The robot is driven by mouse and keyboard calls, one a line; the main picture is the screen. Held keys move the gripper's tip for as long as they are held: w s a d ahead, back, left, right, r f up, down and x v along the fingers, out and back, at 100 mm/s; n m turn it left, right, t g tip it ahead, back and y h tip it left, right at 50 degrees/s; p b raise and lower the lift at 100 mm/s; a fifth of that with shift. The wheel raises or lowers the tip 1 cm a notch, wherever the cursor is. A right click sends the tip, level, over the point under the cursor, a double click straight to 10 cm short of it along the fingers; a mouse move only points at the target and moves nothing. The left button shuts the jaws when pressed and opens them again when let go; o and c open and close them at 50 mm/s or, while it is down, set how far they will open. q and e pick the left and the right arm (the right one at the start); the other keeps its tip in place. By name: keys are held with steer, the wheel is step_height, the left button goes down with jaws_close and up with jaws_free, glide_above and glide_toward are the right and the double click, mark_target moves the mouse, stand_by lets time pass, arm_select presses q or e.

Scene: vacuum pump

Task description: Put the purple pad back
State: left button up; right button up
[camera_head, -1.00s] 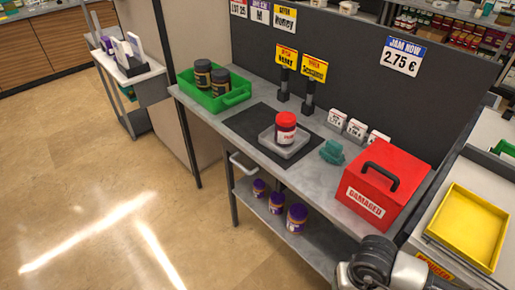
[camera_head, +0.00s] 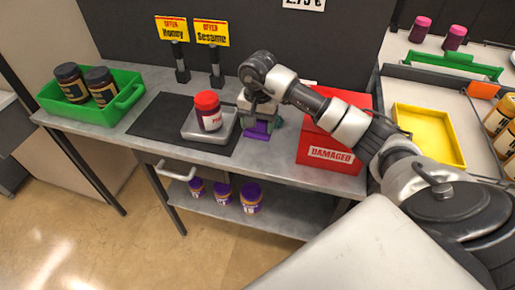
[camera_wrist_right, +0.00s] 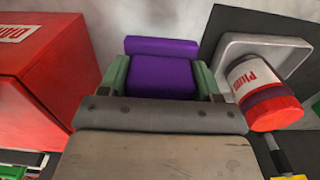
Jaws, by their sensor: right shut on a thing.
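The purple pad (camera_head: 257,129) is at the tip of my right gripper (camera_head: 259,122), just above or on the grey table between the scale and the red box. In the right wrist view the purple pad (camera_wrist_right: 162,70) sits between the green fingers of my right gripper (camera_wrist_right: 162,80), which are shut on it. Whether the pad touches the table I cannot tell. My left gripper is not in view.
A jar with a red lid (camera_head: 208,110) stands on a grey scale tray (camera_head: 224,133), left of the pad. The red DAMAGED box (camera_head: 315,140) is close on the right. A green crate (camera_head: 128,97) with dark jars is farther left. Purple-lidded jars (camera_head: 222,191) stand on the lower shelf.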

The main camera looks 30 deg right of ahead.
mark_target(257, 133)
step_height(257, 133, down, 4)
steer(key=shift+w+a+r+p, duration=0.1)
steer(key=shift+p, duration=0.25)
step_height(257, 133, down, 4)
steer(key=shift+r+p, duration=0.1)
steer(key=shift+p, duration=0.25)
steer(key=shift+f, duration=0.25)
steer(key=o, duration=0.9)
steer(key=shift+r, duration=0.15)
step_height(257, 133, up, 12)
steer(key=b, duration=0.2)
steer(key=shift+b, duration=0.35)
